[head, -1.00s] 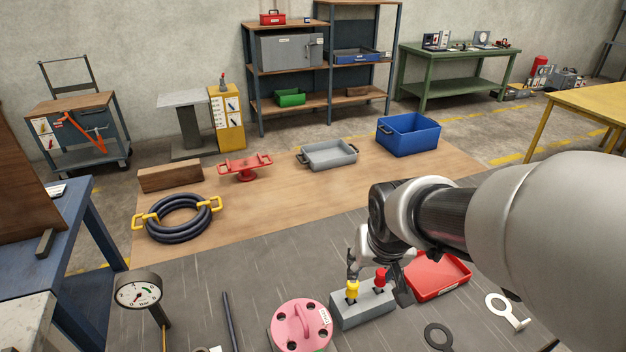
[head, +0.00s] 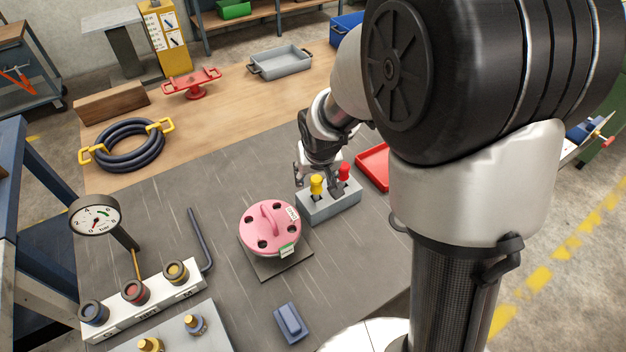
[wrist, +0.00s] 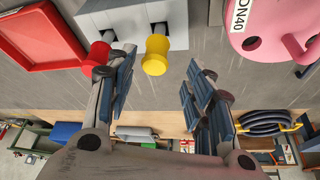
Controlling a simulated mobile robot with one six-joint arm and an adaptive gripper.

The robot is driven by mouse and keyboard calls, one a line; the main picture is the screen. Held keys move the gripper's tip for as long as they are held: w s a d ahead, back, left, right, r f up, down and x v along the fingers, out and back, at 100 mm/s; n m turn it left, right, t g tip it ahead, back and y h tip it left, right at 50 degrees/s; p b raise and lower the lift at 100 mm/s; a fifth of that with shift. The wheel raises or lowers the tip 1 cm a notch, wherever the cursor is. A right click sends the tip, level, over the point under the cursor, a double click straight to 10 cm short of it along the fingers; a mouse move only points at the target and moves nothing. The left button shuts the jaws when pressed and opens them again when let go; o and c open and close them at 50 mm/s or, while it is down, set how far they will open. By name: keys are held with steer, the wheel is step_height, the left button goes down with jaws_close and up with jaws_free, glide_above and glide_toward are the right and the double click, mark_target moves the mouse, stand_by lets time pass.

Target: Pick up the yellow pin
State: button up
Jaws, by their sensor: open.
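The yellow pin (head: 316,184) stands upright in the grey block (head: 331,204) on the dark mat, beside a red pin (head: 344,171) in the same block. In the wrist view the yellow pin (wrist: 156,55) shows between and just beyond the fingertips of my open gripper (wrist: 158,75). The left finger in that view is close to the red pin (wrist: 97,55). I cannot tell whether it touches it. In the head view my gripper (head: 318,178) is low at the block, partly hidden by my own arm. Nothing is held.
A pink flanged disc with a handle (head: 268,226) sits left of the block. A red tray (head: 374,165) lies to its right, partly hidden by my arm. A bent dark bar (head: 200,240), a gauge (head: 96,214) and a blue block (head: 291,322) are farther left and in front.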

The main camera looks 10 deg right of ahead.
mark_target(317, 180)
steer(key=x, duration=0.1)
steer(key=b+x, duration=0.1)
steer(key=x, duration=0.1)
steer(key=b+x, duration=0.1)
steer(key=x, duration=0.1)
steer(key=shift+s+d+f, duration=0.15)
steer(key=shift+d+f, duration=0.1)
steer(key=shift+d, duration=0.05)
steer(key=shift+r, duration=0.1)
steer(key=shift+c, duration=0.6)
jaws_close()
steer(key=shift+r, duration=0.15)
